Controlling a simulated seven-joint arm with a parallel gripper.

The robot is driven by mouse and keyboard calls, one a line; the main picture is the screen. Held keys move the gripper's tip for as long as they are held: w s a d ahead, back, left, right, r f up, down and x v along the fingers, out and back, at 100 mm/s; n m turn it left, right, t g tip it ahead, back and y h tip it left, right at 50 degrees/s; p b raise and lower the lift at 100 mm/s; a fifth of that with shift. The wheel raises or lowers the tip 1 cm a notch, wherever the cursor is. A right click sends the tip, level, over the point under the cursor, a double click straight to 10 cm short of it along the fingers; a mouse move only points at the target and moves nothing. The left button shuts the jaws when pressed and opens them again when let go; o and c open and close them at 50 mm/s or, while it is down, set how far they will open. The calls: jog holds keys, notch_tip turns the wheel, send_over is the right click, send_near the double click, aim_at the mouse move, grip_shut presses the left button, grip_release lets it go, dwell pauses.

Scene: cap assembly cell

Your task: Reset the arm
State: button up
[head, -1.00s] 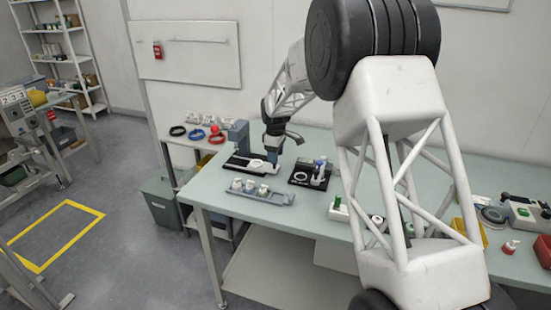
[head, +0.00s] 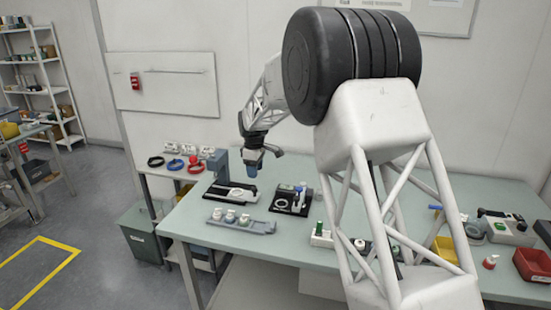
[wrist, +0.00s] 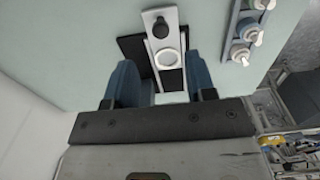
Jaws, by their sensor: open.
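My gripper (head: 252,170) is raised above the back left of the table in the head view. In the wrist view its two blue fingers (wrist: 160,92) are apart with nothing between them. Below them is a black and white fixture (head: 232,194) with a pale ring on it; it also shows in the wrist view (wrist: 152,20). The gripper does not touch the fixture.
A grey rack (head: 262,227) with several white caps stands at the table's front left. A black station (head: 292,209) with a blue-topped part is right of the fixture. A red bin (head: 533,264) is at the far right. Coloured rings lie on a side shelf (head: 155,183).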

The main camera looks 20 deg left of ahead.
jog(key=s+d+r+m, duration=0.3)
jog(key=s+d+r, duration=0.35)
jog(key=d, duration=0.45)
jog(key=s+d+r+m+t, duration=0.1)
jog(key=s+d+r+m, duration=0.2)
jog(key=s+d+r, duration=0.55)
jog(key=s+d+r+m, duration=0.25)
jog(key=s+d, duration=0.25)
jog(key=d, duration=0.8)
jog(key=s+d+f+m, duration=0.1)
jog(key=s+d+m, duration=0.2)
jog(key=s+d, duration=0.3)
jog(key=s+d+f+m+t, duration=0.1)
jog(key=s+d, duration=0.5)
jog(key=s, duration=1)
jog(key=s+d+f+m, duration=0.2)
jog(key=s+d+m, duration=0.3)
jog(key=s, duration=0.6)
jog(key=shift+d+f+m+t, duration=0.3)
jog(key=shift+d+f+m, duration=0.05)
jog(key=shift+d, duration=0.3)
